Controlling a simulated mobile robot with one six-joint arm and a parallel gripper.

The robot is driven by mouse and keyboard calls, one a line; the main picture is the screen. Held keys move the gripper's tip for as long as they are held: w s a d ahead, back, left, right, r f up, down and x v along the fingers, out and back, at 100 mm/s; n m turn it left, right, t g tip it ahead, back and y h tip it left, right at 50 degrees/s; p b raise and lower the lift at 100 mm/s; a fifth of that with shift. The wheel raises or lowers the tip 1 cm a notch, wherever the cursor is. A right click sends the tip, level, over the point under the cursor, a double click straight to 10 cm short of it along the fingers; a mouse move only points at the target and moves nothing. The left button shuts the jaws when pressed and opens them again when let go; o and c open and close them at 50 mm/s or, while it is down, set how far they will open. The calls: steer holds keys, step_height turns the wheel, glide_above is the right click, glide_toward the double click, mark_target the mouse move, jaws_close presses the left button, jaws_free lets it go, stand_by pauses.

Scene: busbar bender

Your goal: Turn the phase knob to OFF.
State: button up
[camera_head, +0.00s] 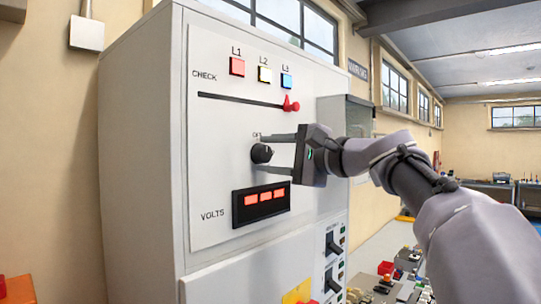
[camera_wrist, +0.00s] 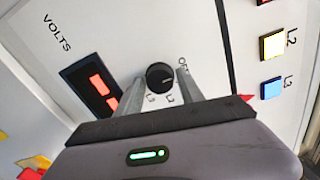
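The phase knob (camera_head: 261,153) is a round black knob on the white front panel, above the volts display. It also shows in the wrist view (camera_wrist: 160,76). An OFF label (camera_wrist: 184,64) stands beside it, partly covered by a finger. Small marks sit on the near side of the knob in the wrist view. I cannot tell clearly where the knob points. My gripper (camera_head: 264,153) is open, with one finger above and one below the knob in the head view.
The VOLTS display (camera_head: 261,204) with red segments lies just below the knob. Above are a CHECK slot with a red slider (camera_head: 291,104) and the L1 (camera_head: 237,66), L2 (camera_head: 265,74) and L3 (camera_head: 287,80) lamps. Dark handles (camera_head: 334,244) sit lower right.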

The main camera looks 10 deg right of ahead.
steer(key=shift+o, duration=0.9)
steer(key=shift+s+d, duration=0.15)
steer(key=b+v, duration=0.1)
steer(key=v, duration=1.6)
steer(key=shift+b, duration=0.3)
